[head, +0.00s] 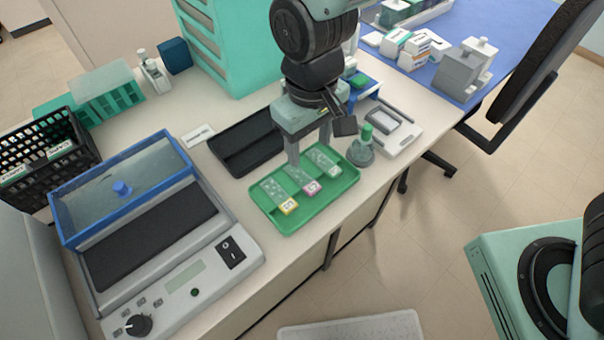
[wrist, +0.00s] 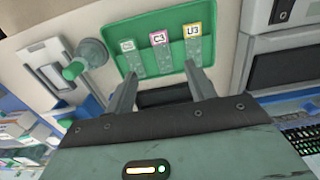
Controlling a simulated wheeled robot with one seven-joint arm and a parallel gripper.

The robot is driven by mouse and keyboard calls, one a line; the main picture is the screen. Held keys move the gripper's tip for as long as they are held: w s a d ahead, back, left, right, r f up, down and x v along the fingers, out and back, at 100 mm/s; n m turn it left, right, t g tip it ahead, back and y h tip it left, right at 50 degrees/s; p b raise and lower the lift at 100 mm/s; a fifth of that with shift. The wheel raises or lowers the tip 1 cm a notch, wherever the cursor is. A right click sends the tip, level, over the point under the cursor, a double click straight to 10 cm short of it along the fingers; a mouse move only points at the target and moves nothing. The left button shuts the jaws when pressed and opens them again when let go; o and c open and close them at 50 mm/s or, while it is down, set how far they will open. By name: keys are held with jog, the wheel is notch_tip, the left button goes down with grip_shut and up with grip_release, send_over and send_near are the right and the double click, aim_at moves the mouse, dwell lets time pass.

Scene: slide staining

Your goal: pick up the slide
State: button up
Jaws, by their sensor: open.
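Three glass slides lie side by side on a green tray (head: 262,219). One has a yellow label (head: 288,206), the middle one a pink label (head: 311,187), and the right one a pale green-white label (head: 333,171). In the wrist view the labels show as yellow (wrist: 194,30), pink (wrist: 159,38) and pale (wrist: 128,46). My gripper (head: 308,155) is open and points down over the tray's back part. In the wrist view its fingers (wrist: 160,74) spread wide around the slides' near ends, with nothing between them. I cannot tell how high the fingertips are above the tray.
A black tray (head: 235,158) lies behind the green tray. A green-topped bottle (head: 363,150) stands close at its right, beside a white scale-like device (head: 395,133). A blue-framed staining machine (head: 150,225) is at left. The bench's front edge runs close to the green tray.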

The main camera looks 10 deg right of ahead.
aim_at(308, 182)
notch_tip(308, 182, down, 10)
jog(key=shift+f+p, duration=0.1)
jog(key=shift+p, duration=0.75)
jog(key=c, duration=1.1)
